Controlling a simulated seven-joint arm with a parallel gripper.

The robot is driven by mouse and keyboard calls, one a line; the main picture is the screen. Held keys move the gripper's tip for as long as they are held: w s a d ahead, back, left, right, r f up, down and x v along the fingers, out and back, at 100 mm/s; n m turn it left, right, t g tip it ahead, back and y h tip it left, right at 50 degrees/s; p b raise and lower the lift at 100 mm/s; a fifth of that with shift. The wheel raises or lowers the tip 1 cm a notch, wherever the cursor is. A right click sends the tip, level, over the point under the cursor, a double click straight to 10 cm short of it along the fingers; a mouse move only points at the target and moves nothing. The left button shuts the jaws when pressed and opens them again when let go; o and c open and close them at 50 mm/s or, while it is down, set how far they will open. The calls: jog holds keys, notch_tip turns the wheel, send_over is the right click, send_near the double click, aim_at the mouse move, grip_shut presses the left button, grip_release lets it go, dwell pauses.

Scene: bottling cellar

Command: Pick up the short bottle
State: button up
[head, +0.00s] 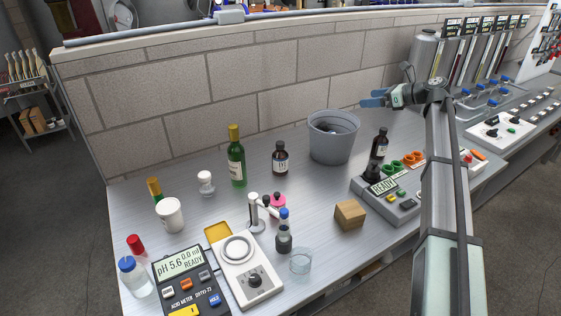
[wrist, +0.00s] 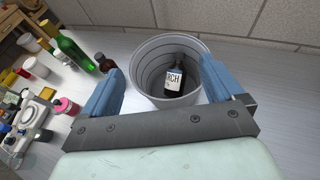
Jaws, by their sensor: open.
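My gripper (head: 374,98) is raised at the back right, above the bench and to the right of the grey bucket (head: 345,147). Its blue fingers are apart and empty in the wrist view (wrist: 161,68). Between them shows a dark bottle with a white label (wrist: 176,78), apparently inside the bucket (wrist: 150,80). Several bottles are in the head view. A tall green bottle (head: 236,162) is farther left; a lower gold-capped one (head: 154,188) is partly hidden. I cannot tell which is the short bottle.
A white jar (head: 170,215) hides part of the gold-capped bottle. A pH meter (head: 187,285) is front left. A block wall (head: 200,105) runs behind.

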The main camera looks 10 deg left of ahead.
jog(key=s+a+m+t, duration=0.6)
jog(key=s+a+t, duration=0.3)
jog(key=s+a, duration=1.2)
send_near(278, 153)
jog(key=shift+d+f+h, duration=0.4)
jog(key=shift+d+f, duration=0.3)
jog(key=shift+f, duration=0.2)
jog(key=x, duration=1.3)
jog(key=shift+w+a+f, duration=0.1)
jog(key=shift+w+a, duration=0.15)
jog(key=shift+w, duration=0.1)
jog(key=shift+s, duration=0.1)
jog(key=c, duration=1.4)
